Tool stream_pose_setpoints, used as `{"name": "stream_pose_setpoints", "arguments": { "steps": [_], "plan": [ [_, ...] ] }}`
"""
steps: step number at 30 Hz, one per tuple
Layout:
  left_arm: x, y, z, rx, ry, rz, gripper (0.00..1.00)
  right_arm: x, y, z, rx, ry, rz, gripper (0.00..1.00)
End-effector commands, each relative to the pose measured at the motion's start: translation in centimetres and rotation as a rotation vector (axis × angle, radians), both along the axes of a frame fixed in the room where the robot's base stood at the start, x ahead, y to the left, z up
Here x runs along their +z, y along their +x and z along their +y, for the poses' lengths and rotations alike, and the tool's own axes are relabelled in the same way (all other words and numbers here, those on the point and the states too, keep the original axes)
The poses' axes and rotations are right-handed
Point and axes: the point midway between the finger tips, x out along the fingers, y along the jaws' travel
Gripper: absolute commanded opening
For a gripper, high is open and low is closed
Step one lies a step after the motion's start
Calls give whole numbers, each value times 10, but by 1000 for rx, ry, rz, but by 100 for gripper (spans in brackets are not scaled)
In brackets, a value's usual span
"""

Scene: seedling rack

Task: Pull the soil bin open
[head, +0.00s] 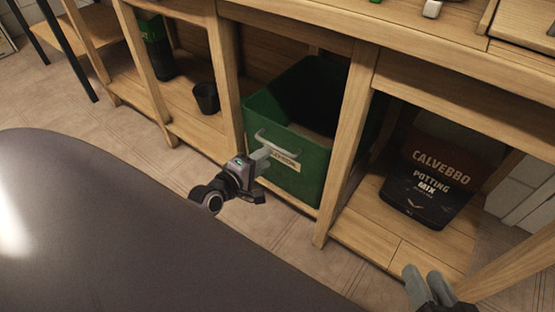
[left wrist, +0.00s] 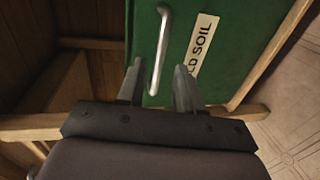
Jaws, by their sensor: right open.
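The green soil bin (head: 302,160) stands in a lower bay of the wooden bench, and its front also shows in the left wrist view (left wrist: 215,60). Its grey bar handle (head: 280,145) is on the front, above a pale label partly hidden by my gripper. My left gripper (head: 263,158) is at the bin's front, by the handle. In the left wrist view its fingers are apart, with one end of the handle (left wrist: 162,45) showing between them; contact cannot be told. My right gripper (head: 430,285) is open and empty at the lower right, away from the bin.
Wooden posts (head: 347,145) flank the bin's bay. A potting mix bag (head: 432,180) stands on the lower shelf to the right. A dark pot (head: 206,97) stands to the left. Tiled floor (head: 110,115) lies clear in front of the bench.

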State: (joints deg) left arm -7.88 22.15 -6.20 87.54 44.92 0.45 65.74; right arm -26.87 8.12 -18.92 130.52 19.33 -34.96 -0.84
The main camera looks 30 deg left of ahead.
Motion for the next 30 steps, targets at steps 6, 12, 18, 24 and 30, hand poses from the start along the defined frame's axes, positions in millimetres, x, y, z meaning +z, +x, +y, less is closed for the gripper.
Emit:
{"name": "stream_pose_setpoints", "arguments": {
  "steps": [6, 12, 18, 24, 30],
  "plan": [
    [-6, 16, 2, 9, -20, -5, 35, -4, -1, -2, -1, -12, -23, 43],
    [-12, 42, -1, 9, -19, -6, 35, -7, -2, -9, -16, -52, -73, 43],
    [-16, 63, -2, 9, -17, -5, 35, -6, -3, -16, -29, -90, -120, 43],
    [-17, 71, -3, 7, -16, -3, 35, -4, -4, -19, -34, -106, -142, 43],
    [-16, 72, -4, 7, -16, -3, 35, -3, -4, -19, -35, -108, -144, 43]
  ]
}}
